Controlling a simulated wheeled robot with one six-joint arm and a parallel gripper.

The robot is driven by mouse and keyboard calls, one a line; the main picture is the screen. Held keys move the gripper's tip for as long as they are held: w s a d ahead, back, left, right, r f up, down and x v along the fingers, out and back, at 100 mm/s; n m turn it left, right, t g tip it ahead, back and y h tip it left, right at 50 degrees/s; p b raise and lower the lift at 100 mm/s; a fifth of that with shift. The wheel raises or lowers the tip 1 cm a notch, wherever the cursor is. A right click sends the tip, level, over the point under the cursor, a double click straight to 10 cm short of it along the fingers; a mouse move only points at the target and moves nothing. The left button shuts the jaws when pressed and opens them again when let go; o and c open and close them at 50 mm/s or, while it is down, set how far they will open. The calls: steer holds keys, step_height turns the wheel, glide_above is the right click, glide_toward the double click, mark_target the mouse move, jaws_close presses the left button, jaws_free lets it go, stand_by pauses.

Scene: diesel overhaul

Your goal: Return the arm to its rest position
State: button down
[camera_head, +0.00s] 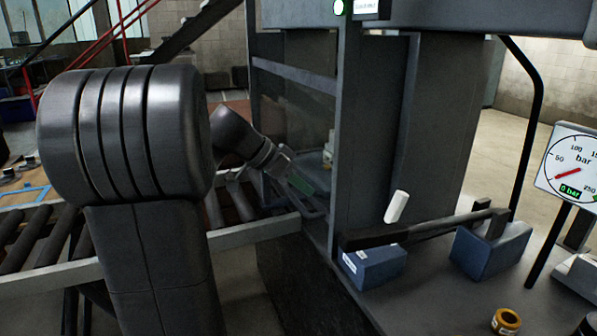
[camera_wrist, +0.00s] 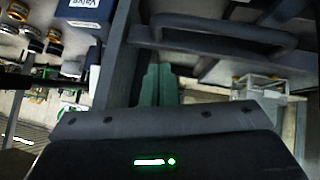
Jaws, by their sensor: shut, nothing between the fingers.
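My arm rises large and dark at the left of the head view and bends over toward the grey press frame (camera_head: 365,130). My gripper (camera_head: 302,186) is at the end of it, beside the left side of the frame and above the roller conveyor's end. Its greenish fingers also show in the wrist view (camera_wrist: 157,84), closed together with nothing between them. The arm is bent and partly hides the conveyor behind it.
The roller conveyor (camera_head: 253,234) runs along the left. A pressure gauge (camera_head: 574,168) reads 0 bar. A blue box labelled Valve (camera_wrist: 85,12) shows in the wrist view.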

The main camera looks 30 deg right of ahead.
steer(key=p+v, duration=0.1)
steer(key=v, duration=0.8)
steer(key=shift+a+r, duration=0.25)
steer(key=shift+w, duration=0.1)
steer(key=b, duration=0.2)
glide_above(304, 215)
steer(key=w, duration=0.1)
step_height(304, 215, down, 6)
steer(key=f, duration=0.2)
steer(key=f+b, duration=0.1)
steer(key=shift+s+f, duration=0.25)
steer(key=shift+f, duration=0.05)
steer(key=shift+s+f, duration=0.1)
steer(key=shift+f, duration=0.25)
